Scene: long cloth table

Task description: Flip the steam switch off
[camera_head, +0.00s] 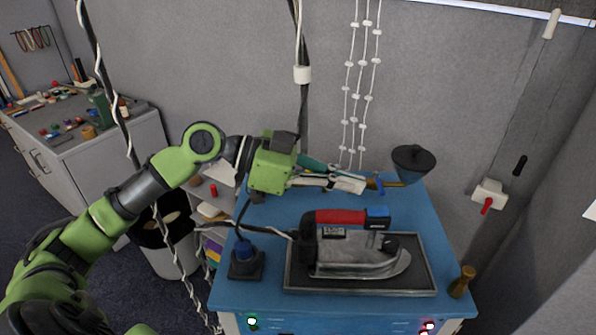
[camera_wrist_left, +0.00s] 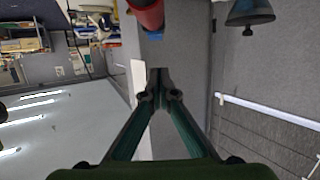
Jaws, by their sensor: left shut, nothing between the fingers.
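A white wall box with a red lever (camera_head: 488,202) is on the grey wall right of the blue table; the lever slants downward. It looks like a switch, but I cannot read a label tying it to steam. My left gripper (camera_head: 335,178) is over the back of the table, left of the box and well apart from it. The left wrist view shows its fingers (camera_wrist_left: 160,85) shut together and empty. An iron (camera_head: 360,262) with a red handle rests on a dark-edged tray (camera_head: 300,285). My right gripper is out of view.
A dark cone-shaped thing (camera_head: 413,160) stands at the table's back right. A dark blue knob-like piece (camera_head: 246,262) is at the left, a wooden piece (camera_head: 462,282) at the front right. Green (camera_head: 252,322) and red (camera_head: 428,327) lights show on the table front. Cables hang behind.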

